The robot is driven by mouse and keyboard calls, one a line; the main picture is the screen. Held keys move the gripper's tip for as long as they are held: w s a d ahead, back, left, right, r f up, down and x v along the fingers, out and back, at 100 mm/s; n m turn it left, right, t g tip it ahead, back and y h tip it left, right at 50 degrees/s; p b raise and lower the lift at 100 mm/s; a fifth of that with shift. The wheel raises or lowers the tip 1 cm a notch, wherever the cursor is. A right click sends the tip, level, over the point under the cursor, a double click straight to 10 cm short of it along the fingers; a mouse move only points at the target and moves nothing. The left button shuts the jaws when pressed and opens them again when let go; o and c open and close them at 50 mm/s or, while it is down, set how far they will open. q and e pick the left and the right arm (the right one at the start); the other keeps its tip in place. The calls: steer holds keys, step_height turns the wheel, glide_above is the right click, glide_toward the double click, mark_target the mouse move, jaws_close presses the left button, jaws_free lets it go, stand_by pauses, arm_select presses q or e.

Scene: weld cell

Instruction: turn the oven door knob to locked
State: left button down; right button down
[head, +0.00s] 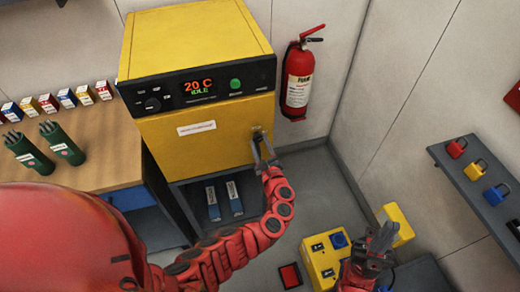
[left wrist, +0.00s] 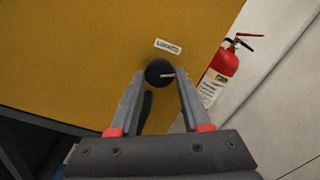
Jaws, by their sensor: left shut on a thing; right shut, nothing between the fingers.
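The yellow oven (head: 190,45) stands at the back with its door (head: 205,152) closed; its display reads 20 C IDLE. The round black door knob (left wrist: 157,71) is in the left wrist view, with a white pointer mark towards the right. A white label (left wrist: 168,46), which seems to read LOCKED, is just above the knob. My left gripper (head: 263,148) is at the right side of the door; in its wrist view the fingers (left wrist: 160,85) sit either side of the knob, shut on it. My right gripper (head: 380,240) is shut and empty at lower right, away from the oven.
A red fire extinguisher (head: 299,78) hangs on the wall right of the oven. A wooden bench (head: 108,150) with green canisters and small boxes is at left. A yellow control box (head: 322,252) stands beside my right gripper. Padlocks sit on a dark shelf (head: 463,192) at right.

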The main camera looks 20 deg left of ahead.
arm_select(q)
steer(key=n+b, duration=1.1)
steer(key=b, duration=0.5)
steer(key=shift+f, duration=0.15)
steer(key=shift+r+n+b, duration=0.2)
steer(key=shift+n+b, duration=0.8)
steer(key=shift+b, duration=0.1)
steer(key=shift+c, duration=2)
jaws_free()
steer(key=b+v, duration=0.1)
steer(key=v, duration=1.6)
steer(key=shift+d, duration=0.2)
